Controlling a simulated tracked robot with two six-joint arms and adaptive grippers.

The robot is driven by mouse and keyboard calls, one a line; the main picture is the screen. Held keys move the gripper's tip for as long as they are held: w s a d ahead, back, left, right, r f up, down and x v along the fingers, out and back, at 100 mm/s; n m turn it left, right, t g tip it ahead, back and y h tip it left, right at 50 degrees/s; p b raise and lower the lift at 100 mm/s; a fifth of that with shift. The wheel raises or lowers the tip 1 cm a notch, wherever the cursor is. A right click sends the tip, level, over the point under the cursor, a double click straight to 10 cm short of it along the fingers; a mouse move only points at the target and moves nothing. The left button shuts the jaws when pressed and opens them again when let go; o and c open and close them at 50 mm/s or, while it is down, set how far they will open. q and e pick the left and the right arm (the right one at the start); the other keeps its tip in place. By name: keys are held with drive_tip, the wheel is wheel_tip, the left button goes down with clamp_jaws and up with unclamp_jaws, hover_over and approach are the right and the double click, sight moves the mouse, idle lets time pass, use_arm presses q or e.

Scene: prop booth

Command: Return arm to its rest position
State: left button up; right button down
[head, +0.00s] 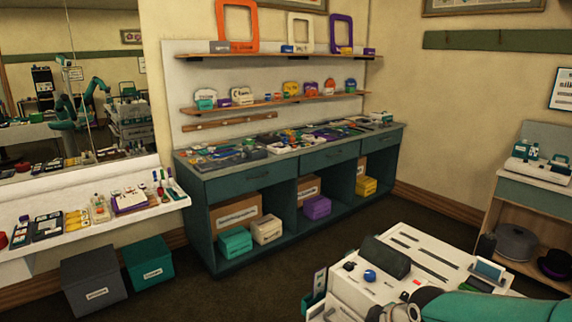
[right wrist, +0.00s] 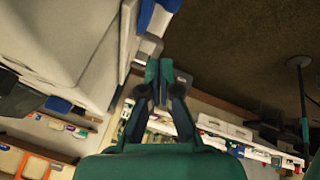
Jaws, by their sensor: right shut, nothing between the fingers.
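My right arm (head: 490,306), teal, comes in from the lower right corner of the head view, low over the near edge of a white cart. Its gripper is not clear there. In the right wrist view my right gripper (right wrist: 160,72) is shut and empty, its dark fingers together beside a pale surface at the upper left. My left gripper is not in view; a teal arm shows only as a reflection in the mirror (head: 35,60).
The white cart (head: 435,245) stands close in front with small items on it. A long green counter (head: 290,165) crowded with props is at the back. A white shelf (head: 90,222) with makeup stands left, above two bins (head: 92,280). Dark floor between is clear.

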drive_tip(key=s+a+f+m+g, duration=0.1)
drive_tip(key=s+f+m+g, duration=0.1)
drive_tip(key=s+f, duration=0.6)
drive_tip(key=s+a+f+m+g, duration=0.1)
drive_tip(key=s+a+f+g, duration=0.15)
drive_tip(key=f, duration=0.95)
drive_tip(key=s+a+f+m, duration=0.1)
drive_tip(key=s+f+m, duration=0.3)
drive_tip(key=s, duration=0.3)
drive_tip(key=s+a+f+m+y, duration=0.1)
drive_tip(key=s+f+m, duration=0.3)
drive_tip(key=s+m, duration=0.2)
drive_tip(key=shift+s+m, duration=0.35)
drive_tip(key=shift+m, duration=0.35)
